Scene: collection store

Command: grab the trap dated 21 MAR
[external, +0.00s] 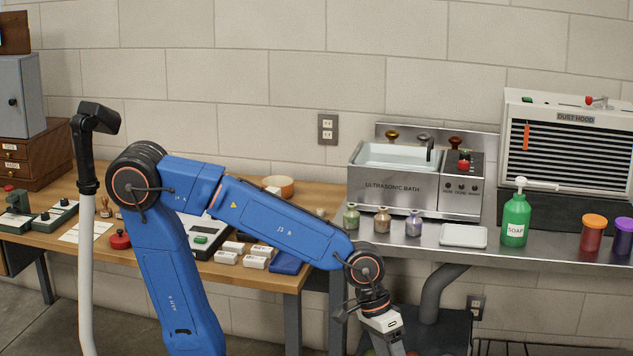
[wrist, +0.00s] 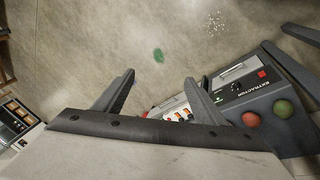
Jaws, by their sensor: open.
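Several small white box-like pieces, which may be the traps, lie near the front right of the wooden table in the external view. One (external: 226,258) is at the left, one (external: 254,263) is at the front, and one (external: 262,251) is just behind it. Their dark markings are too small to read, so I cannot tell which is dated 21 MAR. My gripper (external: 384,347) hangs to the right of this table, low in front of the metal bench and partly cut off by the frame. In the wrist view my gripper (wrist: 158,92) is open and empty above the floor.
A blue pad (external: 288,264) lies at the table's right edge, beside the white pieces. A red button (external: 120,240) and a cream paper sheet lie farther left. The metal bench holds small jars and a soap bottle (external: 515,219). In the wrist view an extractor unit (wrist: 238,93) stands below right.

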